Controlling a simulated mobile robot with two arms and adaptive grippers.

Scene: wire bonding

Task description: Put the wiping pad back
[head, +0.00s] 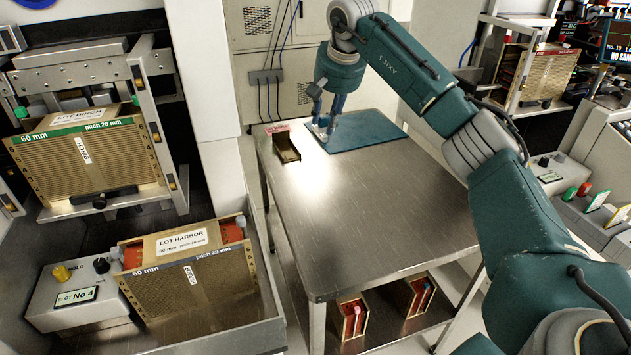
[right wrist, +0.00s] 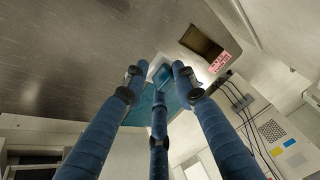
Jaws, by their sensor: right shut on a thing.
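My right gripper (head: 323,117) points down over the left edge of the blue mat (head: 372,134) at the far end of the steel table. It is shut on the wiping pad, a small pale piece with a bluish face that shows between the fingertips in the right wrist view (right wrist: 160,72). In the head view the pad (head: 322,134) is partly hidden by the fingers. I cannot tell whether it touches the mat or table. A small open brown holder (head: 286,148) with a red-and-white label stands left of the gripper. My left gripper is not in view.
The near part of the steel table (head: 390,220) is clear. Two small magazines (head: 352,318) stand on its lower shelf. Left are a lot box marked HARBOR (head: 190,275) and one marked BIRCH (head: 85,160). A cabinet (head: 285,60) stands behind the table.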

